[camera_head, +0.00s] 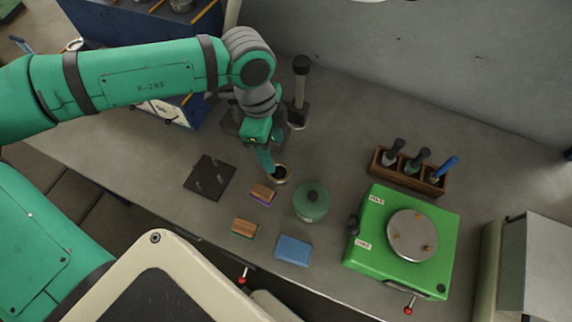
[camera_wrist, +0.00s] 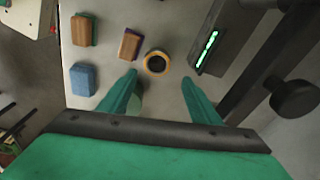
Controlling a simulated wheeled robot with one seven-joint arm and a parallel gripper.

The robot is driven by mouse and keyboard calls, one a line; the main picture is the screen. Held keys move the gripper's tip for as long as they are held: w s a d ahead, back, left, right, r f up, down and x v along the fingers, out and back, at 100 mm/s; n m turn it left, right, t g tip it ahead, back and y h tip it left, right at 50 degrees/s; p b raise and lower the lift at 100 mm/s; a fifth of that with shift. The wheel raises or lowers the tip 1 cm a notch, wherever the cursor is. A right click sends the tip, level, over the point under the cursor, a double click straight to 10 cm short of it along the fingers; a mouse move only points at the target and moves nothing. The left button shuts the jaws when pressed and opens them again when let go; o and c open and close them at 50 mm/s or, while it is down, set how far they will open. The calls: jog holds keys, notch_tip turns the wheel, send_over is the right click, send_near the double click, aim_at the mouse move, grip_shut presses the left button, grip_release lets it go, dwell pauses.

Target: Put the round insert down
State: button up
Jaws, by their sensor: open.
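The round insert (camera_head: 281,174), a tan ring with a dark hole, appears to lie flat on the grey bench. In the wrist view the ring (camera_wrist: 157,62) shows whole, just beyond the fingertips and between their lines. My gripper (camera_head: 269,163) reaches down from the back over the bench, close beside the ring in the head view. In the wrist view my gripper (camera_wrist: 160,80) has its two green fingers spread wide, with nothing between the tips. Whether a fingertip touches the ring cannot be told.
A black-topped post (camera_head: 301,85) stands behind. Another brush (camera_head: 245,229), a blue block (camera_head: 293,250) and a green hotplate-like unit (camera_head: 380,262) are farther off.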

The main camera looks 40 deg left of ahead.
aim_at(279, 172)
jog(key=f, duration=0.4)
jog(key=shift+s+d, duration=0.15)
jog(key=shift+s, duration=0.1)
jog(key=shift+w+d+f, duration=0.1)
jog(key=shift+d+f, duration=0.15)
jog(key=shift+f, duration=1.05)
jog(key=shift+w+d+f, duration=0.1)
jog(key=shift+d+f, duration=0.1)
jog(key=shift+f, duration=1.1)
grip_shut()
jog(key=shift+r, duration=0.1)
